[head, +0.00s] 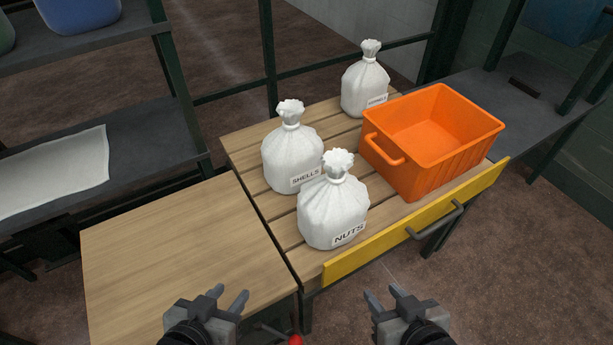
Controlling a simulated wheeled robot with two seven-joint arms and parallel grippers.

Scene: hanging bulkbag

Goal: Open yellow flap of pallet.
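The yellow flap (375,252) runs along the front edge of the slatted wooden pallet (236,147) and stands upright there. A grey bar handle (436,220) is fixed on its outer face, right of its middle. My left gripper (228,296) is open and empty, over the front of the plain wooden table. My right gripper (385,294) is open and empty, in front of and below the flap's left part. Neither gripper touches the flap or its handle.
White sacks marked NUTS (333,205) and SHELLS (291,150), and a third sack (365,82), stand on the pallet beside an empty orange crate (432,135). The plain wooden table (180,255) at left is bare. Shelves with a white sheet (55,170) stand further left.

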